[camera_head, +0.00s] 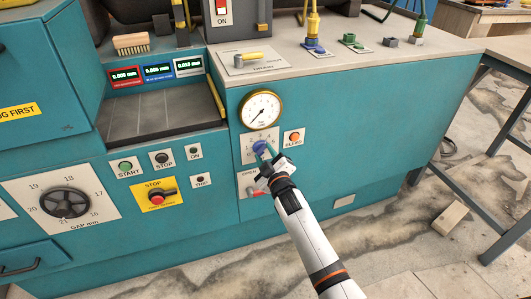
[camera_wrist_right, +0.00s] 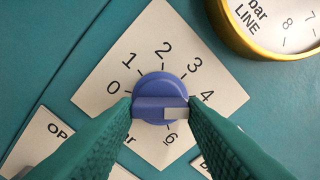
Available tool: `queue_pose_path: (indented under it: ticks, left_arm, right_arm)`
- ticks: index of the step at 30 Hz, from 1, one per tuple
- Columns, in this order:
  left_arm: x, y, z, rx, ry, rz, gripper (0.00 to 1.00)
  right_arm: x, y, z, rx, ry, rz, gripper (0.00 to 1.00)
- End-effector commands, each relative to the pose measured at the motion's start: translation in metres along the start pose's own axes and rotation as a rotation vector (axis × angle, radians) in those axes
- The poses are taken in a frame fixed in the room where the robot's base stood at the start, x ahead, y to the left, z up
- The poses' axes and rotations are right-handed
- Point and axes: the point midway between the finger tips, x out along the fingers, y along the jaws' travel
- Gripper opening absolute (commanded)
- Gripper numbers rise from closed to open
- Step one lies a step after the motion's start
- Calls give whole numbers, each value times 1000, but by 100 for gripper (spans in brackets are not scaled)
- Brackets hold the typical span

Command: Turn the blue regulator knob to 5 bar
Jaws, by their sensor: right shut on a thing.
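The blue regulator knob (camera_wrist_right: 160,85) sits in the middle of a white dial plate (camera_wrist_right: 222,92) on the teal machine front. It also shows small in the head view (camera_head: 259,147). My right gripper (camera_wrist_right: 160,108) is shut on the knob's grip bar, one finger at each end. The bar lies about level in the wrist view, and its white end points right, below the 4. The numbers 0 to 4 and 6 show; the 5 is hidden by the right finger. The right gripper also shows in the head view (camera_head: 267,160). My left gripper is out of view.
A round brass-rimmed gauge (camera_head: 260,110) stands just above the knob; its needle points to the lower left. An orange button (camera_head: 294,137) is to the right. A partly hidden OPEN plate (camera_head: 248,184) lies below. Bare teal panel is free farther right.

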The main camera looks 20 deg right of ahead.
Motion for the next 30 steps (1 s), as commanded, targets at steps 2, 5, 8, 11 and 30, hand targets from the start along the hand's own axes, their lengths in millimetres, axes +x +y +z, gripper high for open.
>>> queue_pose_path:
  ticks: [2,5,8,11,30]
  left_arm:
    - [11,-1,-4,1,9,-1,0]
    - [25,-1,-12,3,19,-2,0]
    - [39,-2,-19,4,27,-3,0]
    - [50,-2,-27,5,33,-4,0]
    - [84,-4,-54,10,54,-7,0]
  right_arm:
    - [0,-1,0,75,5,2,15]
    - [0,0,0,169,5,2,15]
    - [0,0,0,257,5,2,15]
    - [0,0,0,339,5,2,15]
    - [-1,2,-2,598,5,2,15]
